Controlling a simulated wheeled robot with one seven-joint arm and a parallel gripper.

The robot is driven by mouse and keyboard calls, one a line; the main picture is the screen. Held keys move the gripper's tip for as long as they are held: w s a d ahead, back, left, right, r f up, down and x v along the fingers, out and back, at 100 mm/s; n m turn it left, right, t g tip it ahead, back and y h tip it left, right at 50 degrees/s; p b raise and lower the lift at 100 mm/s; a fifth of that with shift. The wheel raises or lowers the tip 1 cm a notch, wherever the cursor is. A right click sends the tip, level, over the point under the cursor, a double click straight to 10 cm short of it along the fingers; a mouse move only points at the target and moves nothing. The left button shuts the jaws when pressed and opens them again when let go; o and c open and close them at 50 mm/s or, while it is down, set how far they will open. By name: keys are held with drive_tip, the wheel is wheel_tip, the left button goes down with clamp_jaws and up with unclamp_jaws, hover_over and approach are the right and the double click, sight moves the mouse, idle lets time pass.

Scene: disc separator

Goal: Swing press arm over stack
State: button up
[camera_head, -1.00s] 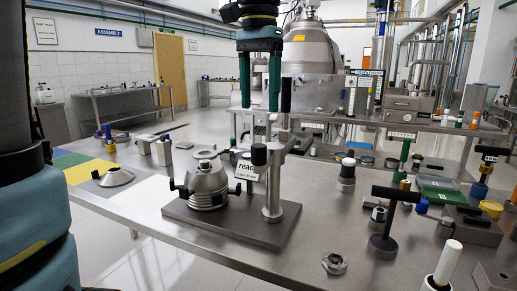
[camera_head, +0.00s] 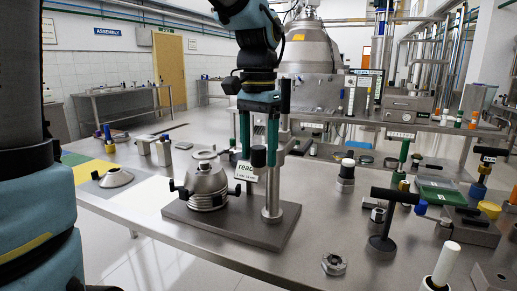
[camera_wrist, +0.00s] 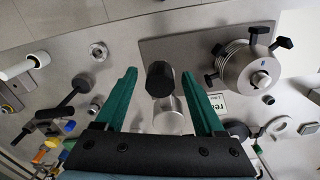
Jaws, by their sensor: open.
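The disc stack (camera_head: 206,184) stands on the press base plate (camera_head: 235,226), with dark clamp knobs around it; it also shows at the upper right of the wrist view (camera_wrist: 245,68). The press post (camera_head: 271,193) rises from the plate to the right of the stack. The press arm (camera_head: 280,150) is at the top of the post, beside the stack and not over it. A black knob (camera_head: 258,156) is at its near end, and a tall dark handle (camera_head: 285,97) stands up behind. My gripper (camera_head: 259,160) is open and pointing down. In the wrist view the black knob (camera_wrist: 160,79) lies between the green fingers, without clear contact.
A white tag (camera_head: 246,171) hangs by the post. A black T-handle tool (camera_head: 384,220) and a metal nut (camera_head: 334,264) are on the right of the bench. A loose cone disc (camera_head: 116,178) lies at left. The bench front edge is clear.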

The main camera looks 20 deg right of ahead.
drive_tip(key=shift+c, duration=0.3)
clamp_jaws()
idle(1.0)
